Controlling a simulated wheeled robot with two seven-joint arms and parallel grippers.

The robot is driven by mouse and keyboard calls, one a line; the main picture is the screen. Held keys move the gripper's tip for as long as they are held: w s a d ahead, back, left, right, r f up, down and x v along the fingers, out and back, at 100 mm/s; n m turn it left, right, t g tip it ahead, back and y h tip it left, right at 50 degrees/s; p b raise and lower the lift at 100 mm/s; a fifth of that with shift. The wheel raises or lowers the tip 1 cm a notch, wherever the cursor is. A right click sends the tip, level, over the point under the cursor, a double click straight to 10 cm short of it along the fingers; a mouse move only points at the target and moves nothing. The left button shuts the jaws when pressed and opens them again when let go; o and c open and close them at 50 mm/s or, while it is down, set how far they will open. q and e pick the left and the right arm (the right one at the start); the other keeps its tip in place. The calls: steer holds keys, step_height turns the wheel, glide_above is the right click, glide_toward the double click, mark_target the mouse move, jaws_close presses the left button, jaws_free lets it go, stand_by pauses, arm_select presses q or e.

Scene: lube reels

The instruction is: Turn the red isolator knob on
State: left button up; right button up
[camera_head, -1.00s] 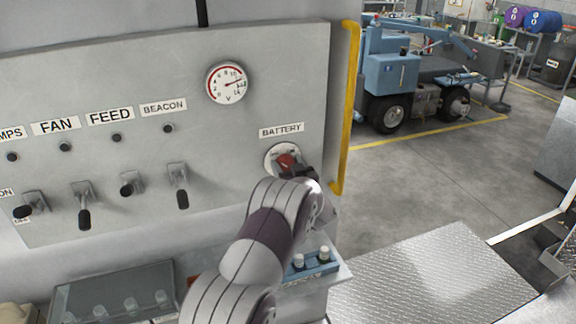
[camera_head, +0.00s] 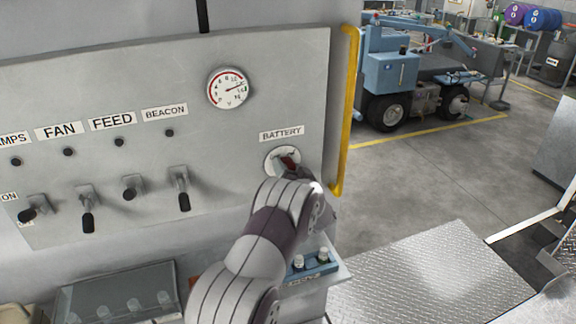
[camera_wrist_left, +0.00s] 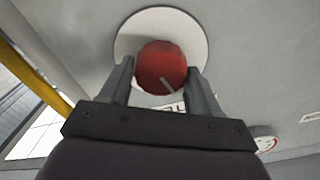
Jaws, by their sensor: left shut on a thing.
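The red isolator knob (camera_head: 287,156) sits on a round white plate under the BATTERY label (camera_head: 282,133) on the grey panel. In the left wrist view the red knob (camera_wrist_left: 161,67) shows large, with a pale line on its face pointing down and to the right. My left gripper (camera_wrist_left: 160,80) has one finger on each side of the knob and is shut on it. In the head view my left gripper (camera_head: 293,172) and wrist cover the lower part of the knob and its plate. My right gripper is not in view.
Several black-tipped toggle switches (camera_head: 88,220) line the panel's left part, below the FAN (camera_head: 59,131) and FEED labels. A round gauge (camera_head: 228,88) is above. A yellow rail (camera_head: 347,110) runs close to the right of the knob.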

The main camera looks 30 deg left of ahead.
arm_select(q)
steer(key=m+p, duration=0.2)
steer(key=m, duration=0.4)
steer(key=shift+w+d, duration=0.1)
steer(key=m+p, duration=0.1)
steer(key=m, duration=0.3)
steer(key=shift+f, duration=0.1)
steer(key=shift+f+m+p, duration=0.1)
steer(key=shift+m+p, duration=0.3)
steer(key=shift+m, duration=0.7)
steer(key=o, duration=1)
steer(key=shift+d, duration=0.1)
steer(key=shift+c, duration=0.2)
steer(key=shift+f, duration=0.1)
